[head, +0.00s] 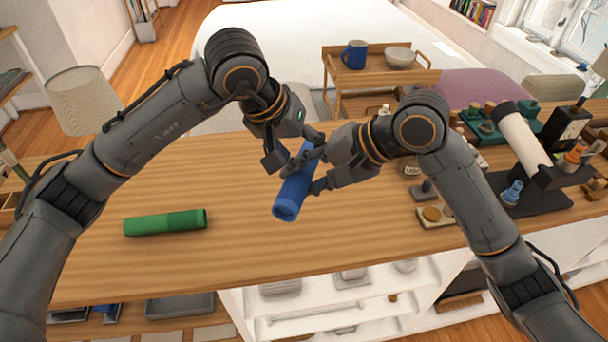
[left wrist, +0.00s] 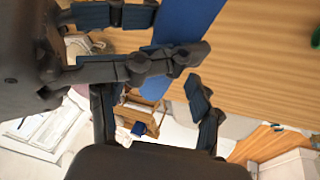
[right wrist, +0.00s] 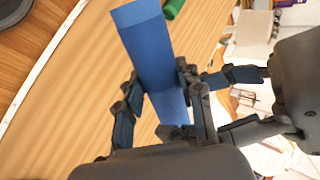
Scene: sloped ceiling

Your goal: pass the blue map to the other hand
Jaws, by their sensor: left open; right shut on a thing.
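The blue map (head: 289,203) is a rolled tube held above the wooden table in the middle of the head view. My right gripper (head: 311,172) is shut on it around its middle; the right wrist view shows the blue map (right wrist: 150,45) between its fingers. My left gripper (head: 283,158) is open at the map's upper end. In the left wrist view the blue map (left wrist: 190,22) passes close by the left fingers, behind the right gripper's finger. I cannot tell whether the left fingers touch it.
A green roll (head: 165,222) lies on the wooden table (head: 190,265) at the left. A white tube (head: 522,138), a black box and small colored pieces crowd the right side. A trolley (head: 380,78) with a blue mug (head: 354,55) and a bowl (head: 398,57) stands behind. The table's front middle is clear.

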